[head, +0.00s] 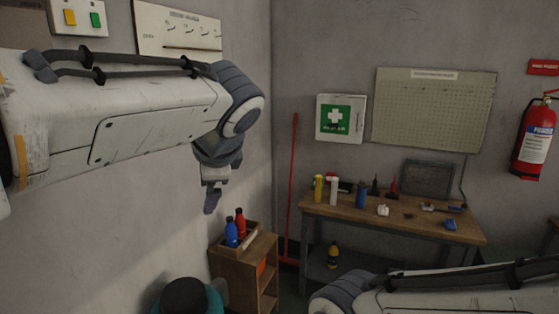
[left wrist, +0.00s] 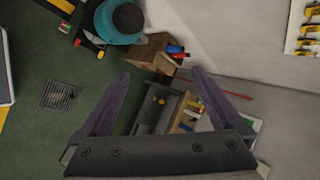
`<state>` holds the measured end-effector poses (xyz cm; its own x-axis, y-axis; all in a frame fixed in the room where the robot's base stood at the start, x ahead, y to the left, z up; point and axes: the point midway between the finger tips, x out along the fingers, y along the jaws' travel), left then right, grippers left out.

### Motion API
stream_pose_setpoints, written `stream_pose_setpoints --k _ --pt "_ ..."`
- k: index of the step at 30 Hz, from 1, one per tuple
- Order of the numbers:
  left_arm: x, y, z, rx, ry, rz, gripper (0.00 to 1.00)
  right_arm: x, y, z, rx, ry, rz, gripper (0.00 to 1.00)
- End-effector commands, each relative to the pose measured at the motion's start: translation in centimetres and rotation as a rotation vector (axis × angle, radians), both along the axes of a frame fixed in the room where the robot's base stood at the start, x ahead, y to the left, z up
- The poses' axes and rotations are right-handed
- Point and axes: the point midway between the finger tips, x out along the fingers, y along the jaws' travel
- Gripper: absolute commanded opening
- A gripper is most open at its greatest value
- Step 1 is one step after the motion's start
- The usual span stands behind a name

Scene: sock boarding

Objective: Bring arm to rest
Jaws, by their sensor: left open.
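My left arm reaches in from the left in the head view, raised high in front of the wall. Its gripper (head: 212,201) hangs down from the wrist, to the upper left of the small wooden cabinet in the picture. In the left wrist view my left gripper (left wrist: 161,75) shows two purple fingers spread wide apart with nothing between them. It is open and empty. Part of my right arm shows at the lower right of the head view; its gripper is out of sight.
A wooden cabinet (head: 230,264) holds blue and red bottles. A workbench (head: 340,214) with small tools stands against the back wall, under a pegboard (head: 432,110). A red fire extinguisher (head: 536,138) hangs at right. A floor grate (left wrist: 59,95) lies on open green floor.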

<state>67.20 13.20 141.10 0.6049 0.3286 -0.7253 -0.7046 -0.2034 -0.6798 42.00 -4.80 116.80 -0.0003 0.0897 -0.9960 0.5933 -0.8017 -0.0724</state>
Motion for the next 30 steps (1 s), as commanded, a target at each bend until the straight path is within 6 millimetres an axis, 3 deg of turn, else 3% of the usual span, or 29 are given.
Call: stream_pose_setpoints --k 1,6,9,13,15,19,30 --pt "-1.8 -1.6 -3.5 -0.074 0.053 0.004 1.0 0.0 0.0 -0.5 0.0 0.0 0.0 0.42" --pt "-9.1 -5.9 -13.5 -0.328 0.242 0.105 1.0 0.0 0.0 -1.3 0.0 0.0 0.0 0.42" --pt "-14.2 -7.5 -18.5 -0.449 0.355 0.211 1.0 0.0 0.0 -1.7 0.0 0.0 0.0 0.42" --pt "-20.0 -8.4 -23.2 -0.559 0.474 0.369 1.0 0.0 0.0 -2.1 0.0 0.0 0.0 0.42" --pt "-22.3 -8.5 -24.9 -0.595 0.516 0.441 1.0 0.0 0.0 -2.3 0.0 0.0 0.0 0.42" --pt "-24.7 -8.5 -26.5 -0.629 0.559 0.526 1.0 0.0 0.0 -2.4 0.0 0.0 0.0 0.42" --pt "-25.2 -8.5 -26.7 -0.636 0.567 0.547 1.0 0.0 0.0 -2.4 0.0 0.0 0.0 0.42"
